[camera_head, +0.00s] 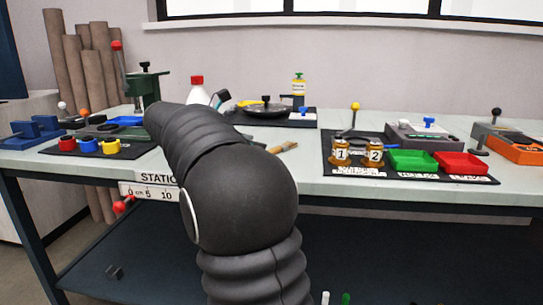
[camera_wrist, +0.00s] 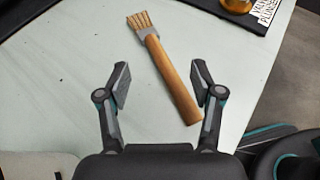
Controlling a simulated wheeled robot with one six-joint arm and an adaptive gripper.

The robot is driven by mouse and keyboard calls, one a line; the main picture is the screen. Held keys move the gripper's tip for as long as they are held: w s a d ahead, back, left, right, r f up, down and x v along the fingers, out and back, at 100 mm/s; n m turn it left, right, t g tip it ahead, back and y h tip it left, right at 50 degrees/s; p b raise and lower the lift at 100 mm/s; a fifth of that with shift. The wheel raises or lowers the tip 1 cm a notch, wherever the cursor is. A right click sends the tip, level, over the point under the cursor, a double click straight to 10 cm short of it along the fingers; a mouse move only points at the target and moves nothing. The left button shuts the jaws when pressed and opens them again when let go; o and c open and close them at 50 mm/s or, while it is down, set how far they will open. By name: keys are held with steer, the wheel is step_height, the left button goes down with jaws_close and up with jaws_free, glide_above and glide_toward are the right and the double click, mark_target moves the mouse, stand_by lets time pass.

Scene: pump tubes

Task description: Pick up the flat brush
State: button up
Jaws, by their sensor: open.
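The flat brush (camera_wrist: 172,76) lies on the pale table top, with a wooden handle, a grey metal collar and tan bristles at the upper end. In the wrist view my gripper (camera_wrist: 160,78) is open and empty, with its two fingers on either side of the handle. The handle is tilted and its lower end is nearer the right finger; whether they touch I cannot tell. In the head view a small part of the brush (camera_head: 285,147) shows to the right of my arm, which hides the rest and my gripper.
A black mat (camera_head: 405,177) with two numbered jars, a green tray (camera_head: 413,162) and a red tray (camera_head: 461,164) lies to the right. Colored cups (camera_head: 88,146), a green press (camera_head: 142,86) and a red-capped bottle (camera_head: 197,92) stand left. The table (camera_wrist: 90,60) around the brush is clear.

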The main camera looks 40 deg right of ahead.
steer(key=shift+f+b+x, duration=0.15)
steer(key=shift+b+x, duration=0.25)
steer(key=shift+x, duration=0.95)
steer(key=shift+f+b+x, duration=0.1)
steer(key=shift+b+x, duration=0.3)
steer(key=shift+x, duration=0.95)
steer(key=shift+a, duration=0.15)
jaws_close()
